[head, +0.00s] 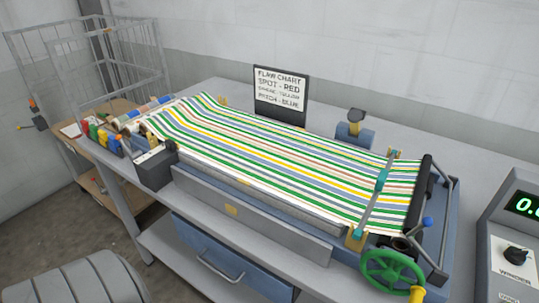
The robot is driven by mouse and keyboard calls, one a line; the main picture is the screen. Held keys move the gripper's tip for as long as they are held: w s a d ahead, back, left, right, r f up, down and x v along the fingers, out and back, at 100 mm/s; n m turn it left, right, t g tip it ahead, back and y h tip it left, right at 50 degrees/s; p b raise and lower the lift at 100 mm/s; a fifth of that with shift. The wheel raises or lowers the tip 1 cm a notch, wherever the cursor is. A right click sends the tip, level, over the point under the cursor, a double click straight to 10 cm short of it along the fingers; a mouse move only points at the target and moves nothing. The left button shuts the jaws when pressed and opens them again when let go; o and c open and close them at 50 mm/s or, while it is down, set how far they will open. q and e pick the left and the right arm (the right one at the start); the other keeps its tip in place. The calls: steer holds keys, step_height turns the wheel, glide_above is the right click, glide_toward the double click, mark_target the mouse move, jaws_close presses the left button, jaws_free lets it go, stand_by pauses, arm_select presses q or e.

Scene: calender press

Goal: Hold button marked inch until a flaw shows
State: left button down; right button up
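A striped web of green, yellow, blue, red and white (290,150) runs across the calender press on the bench. I can make out no spot, smear or patch on it at this size. No button marked inch is readable. A grey control box (508,235) at the right edge has a green lit display (524,203) and a black knob (516,255) above a label that seems to read winder; the box is cut off by the frame. A small dark box (156,168) sits at the press's front left. Neither gripper is in view.
A flaw chart (281,94) stands behind the web. A green handwheel (392,273) and a teal-ended bar (371,205) are at the right end. Coloured blocks (101,134) sit at the left end, near a wire cage trolley (105,65). A blue drawer (225,262) is below.

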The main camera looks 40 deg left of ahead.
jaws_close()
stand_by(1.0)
